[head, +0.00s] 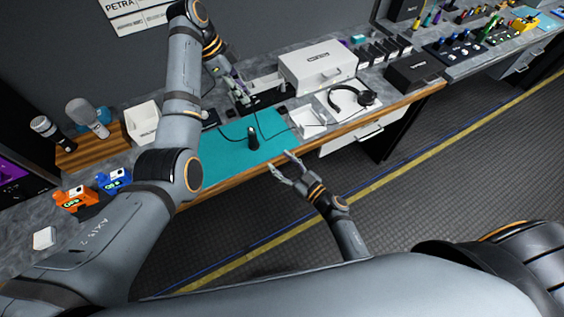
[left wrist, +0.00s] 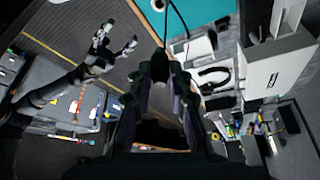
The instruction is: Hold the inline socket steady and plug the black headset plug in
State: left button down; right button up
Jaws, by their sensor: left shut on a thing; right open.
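My left gripper (head: 243,97) is above the back edge of the teal mat. It is shut on a small dark piece with a thin black cable, which looks like the headset plug (left wrist: 160,68); the fingers hide much of it. The cable loops toward the black headset (head: 352,96) in a white tray. An upright black cylinder (head: 252,140), possibly the inline socket, stands on the mat, apart from both grippers; its top end is too small to read. My right gripper (head: 282,164) is open and empty beyond the mat's front edge; it also shows in the left wrist view (left wrist: 116,48).
The teal mat (head: 222,160) is mostly bare. A white drawer box (head: 318,67) stands behind the headset, and a black box (head: 413,76) is to the right. Orange (head: 74,199) and blue (head: 114,180) devices and a microphone (head: 85,117) are at left.

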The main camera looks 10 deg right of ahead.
aim_at(256, 139)
jog(key=x, duration=1.2)
jog(key=shift+a+r, duration=0.1)
jog(key=shift+r, duration=0.05)
grip_shut()
pick_arm(q)
jog(key=shift+f+n+t, duration=0.6)
jog(key=shift+f+n, duration=1)
jog(key=shift+f, duration=0.5)
